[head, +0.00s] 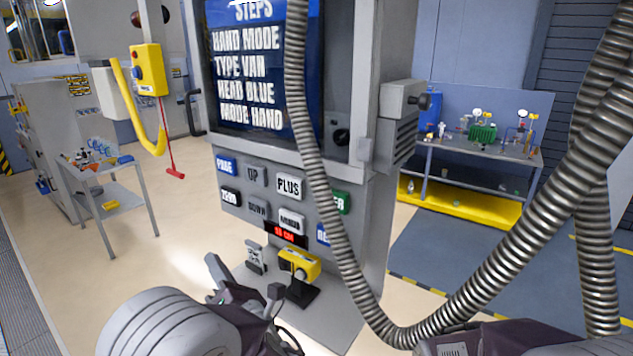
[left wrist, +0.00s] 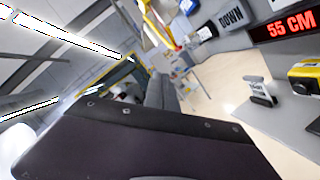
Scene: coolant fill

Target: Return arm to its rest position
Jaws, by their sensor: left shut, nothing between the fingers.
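My left gripper (head: 217,270) is at the bottom of the head view, in front of the machine's lower shelf. Its grey fingers are together and empty; they also show in the left wrist view (left wrist: 160,92). They touch nothing that I can see. My white left arm link lies at the bottom left. Part of my right arm shows at the bottom right, but its fingers are not visible.
The machine's button panel (head: 262,190) and screen (head: 262,85) stand ahead. A yellow device (head: 299,264) stands on the shelf near my left gripper. A ribbed metal hose (head: 318,180) loops across the front. A trolley (head: 110,195) stands left; open floor (head: 190,215) lies between.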

